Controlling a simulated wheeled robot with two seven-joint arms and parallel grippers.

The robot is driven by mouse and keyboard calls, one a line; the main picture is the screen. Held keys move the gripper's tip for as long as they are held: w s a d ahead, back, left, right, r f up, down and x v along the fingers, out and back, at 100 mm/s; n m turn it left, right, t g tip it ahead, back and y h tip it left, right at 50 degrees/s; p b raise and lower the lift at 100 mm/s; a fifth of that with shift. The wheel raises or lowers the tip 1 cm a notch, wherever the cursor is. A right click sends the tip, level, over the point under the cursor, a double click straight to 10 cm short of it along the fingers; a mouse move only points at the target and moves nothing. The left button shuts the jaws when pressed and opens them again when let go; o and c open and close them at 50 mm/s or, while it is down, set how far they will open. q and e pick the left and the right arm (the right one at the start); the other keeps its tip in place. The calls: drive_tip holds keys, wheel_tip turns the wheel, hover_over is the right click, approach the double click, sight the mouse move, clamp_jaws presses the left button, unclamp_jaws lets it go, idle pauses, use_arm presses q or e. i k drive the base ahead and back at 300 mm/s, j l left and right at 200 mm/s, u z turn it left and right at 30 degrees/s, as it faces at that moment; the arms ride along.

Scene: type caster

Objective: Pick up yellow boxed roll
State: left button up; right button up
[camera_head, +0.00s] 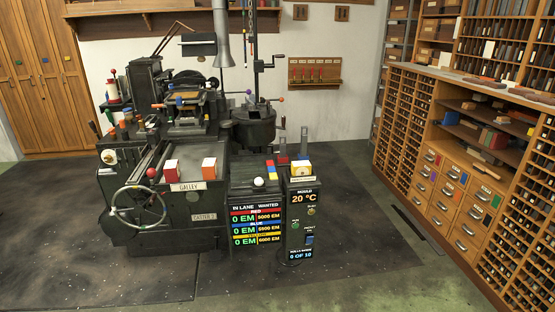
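A small yellow-and-white box (300,169) sits on top of the black pedestal marked MOULD (302,225), right of the casting machine. It looks like the yellow boxed roll; a dark spot shows on its front, too small to read. A red-and-white box (171,172) and an orange-and-white box (208,169) stand on the machine's galley ledge (186,187), further left. Neither of my grippers shows in this view.
The black casting machine (170,225) has a large handwheel (138,207) at its front left. A screen (257,226) reads 0 EM on several lanes. A type cabinet (450,170) lines the right wall. The floor (360,265) in front and at right is clear.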

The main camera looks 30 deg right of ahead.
sight(298, 168)
drive_tip(key=i+z, duration=0.2)
drive_tip(key=i, duration=0.25)
drive_tip(key=i+j+z, duration=0.15)
drive_tip(key=i, duration=0.3)
drive_tip(key=i+j+z, duration=0.2)
drive_tip(key=i, duration=0.25)
